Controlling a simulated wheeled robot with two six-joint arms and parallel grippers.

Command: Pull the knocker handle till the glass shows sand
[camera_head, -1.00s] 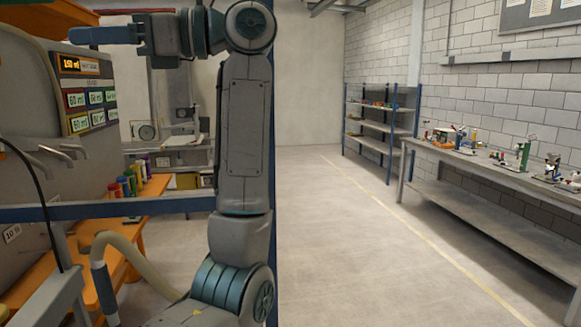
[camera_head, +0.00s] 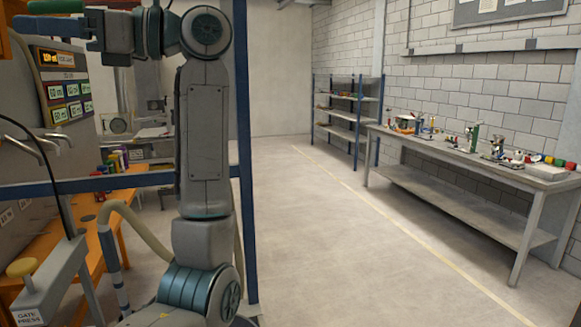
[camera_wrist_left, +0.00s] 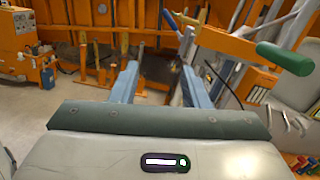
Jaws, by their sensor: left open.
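My left gripper (camera_head: 45,18) is at the upper left of the head view, its blue fingers pointing left. In the left wrist view the same gripper (camera_wrist_left: 160,68) is open, with a gap and nothing held between its fingers. A green handle on an orange arm (camera_wrist_left: 285,58) is to the right of the fingers and apart from them; I cannot tell whether it is the knocker handle. My right gripper is not in view.
A panel of lit readouts (camera_head: 65,85) stands at the left. A yellow knob (camera_head: 22,267) sits on a grey part labelled "GATE PRESS". Blue frame bars (camera_head: 120,182) cross there. A workbench (camera_head: 455,160) and a shelf (camera_head: 345,115) stand right. The middle floor is clear.

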